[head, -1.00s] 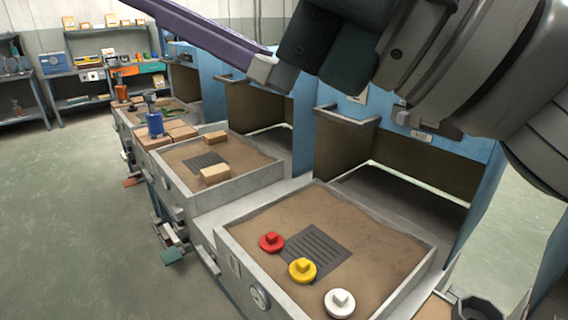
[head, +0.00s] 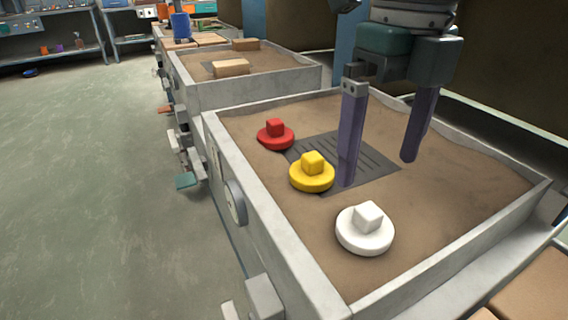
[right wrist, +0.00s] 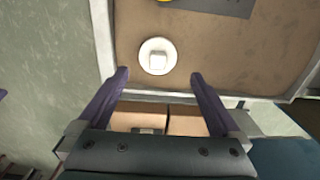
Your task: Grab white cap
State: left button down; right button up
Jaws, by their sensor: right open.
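The white cap (head: 365,230), a round disc with a square knob, lies on the sand in the near tray, closest to the front right. The yellow cap (head: 312,173) and the red cap (head: 276,135) lie behind it to the left. My right gripper (head: 378,172) is open and empty above the tray, behind the white cap in the head view. In the right wrist view the white cap (right wrist: 157,57) is ahead of the open fingers (right wrist: 160,76), roughly centred between them and not touched. My left gripper is not in view.
The near tray's pale raised rim (head: 270,230) surrounds the sand and a dark slotted grate (head: 370,165). A second tray behind holds tan blocks (head: 231,67). Brown blocks (head: 535,295) lie at the front right. The sand right of the white cap is clear.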

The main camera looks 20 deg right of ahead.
aim_at(370, 209)
jog(key=f, duration=0.4)
jog(key=shift+s+a+b, duration=0.15)
jog(key=shift+a+b, duration=0.05)
jog(key=shift+b, duration=0.2)
notch_tip(370, 209, down, 6)
jog(key=shift+s+d+r+b, duration=0.15)
jog(key=shift+r+b, duration=0.1)
jog(key=shift+b, duration=0.5)
jog(key=shift+r, duration=0.1)
jog(key=c, duration=1.1)
